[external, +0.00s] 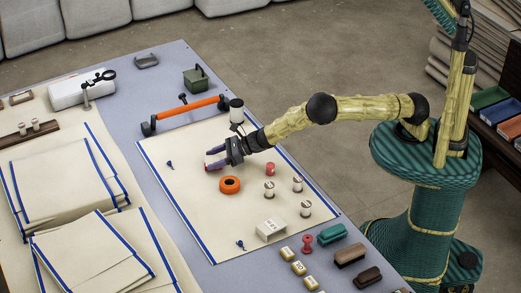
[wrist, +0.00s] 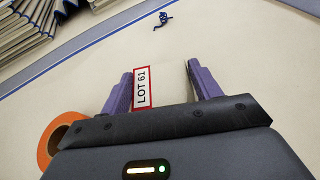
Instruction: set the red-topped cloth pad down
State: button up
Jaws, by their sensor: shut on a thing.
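My gripper (external: 213,160) is low over the cream blue-bordered cloth (external: 190,215). In the wrist view its purple fingers (wrist: 163,85) stand apart. In the external view a bit of white and red shows at the fingertips; contact with the cloth cannot be told. A small red round-topped thing (external: 270,169) stands on the cloth, right of my gripper and apart from it; I cannot tell whether it is the pad.
An orange ring (external: 229,185) lies close in front of my gripper, also at the left of the wrist view (wrist: 52,143). Several white posts (external: 298,184) and a white block (external: 271,230) stand to the right. Cloth is bare at the front left.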

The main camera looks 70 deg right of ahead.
jog(key=shift+f, duration=0.5)
jog(key=o, duration=1)
jog(key=v, duration=1.2)
jog(key=shift+d, duration=0.1)
